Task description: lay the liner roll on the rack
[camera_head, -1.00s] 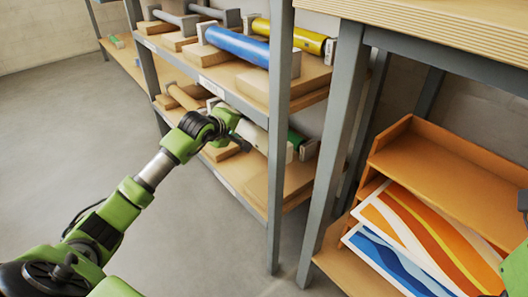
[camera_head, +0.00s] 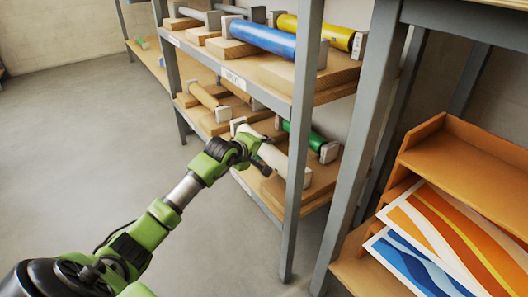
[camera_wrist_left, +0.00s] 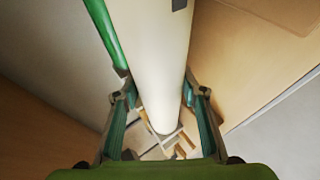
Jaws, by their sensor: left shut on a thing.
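The cream-white liner roll (camera_head: 284,160) is at the lower shelf of the rack (camera_head: 234,77), among other rolls. My left gripper (camera_head: 261,164) is at its near side, shut on it. In the left wrist view the liner roll (camera_wrist_left: 155,45) runs lengthwise between the two fingers of the left gripper (camera_wrist_left: 160,100). A pale end block (camera_head: 306,175) stands by its near end. I cannot tell whether the roll rests on its supports. My right gripper is not in view.
A green roll (camera_head: 309,137) lies just behind the liner roll, and a tan roll (camera_head: 203,96) lies to its left. Blue (camera_head: 262,37) and yellow (camera_head: 325,32) rolls lie on the shelf above. A grey rack post (camera_head: 301,130) stands close on the right. The floor at left is clear.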

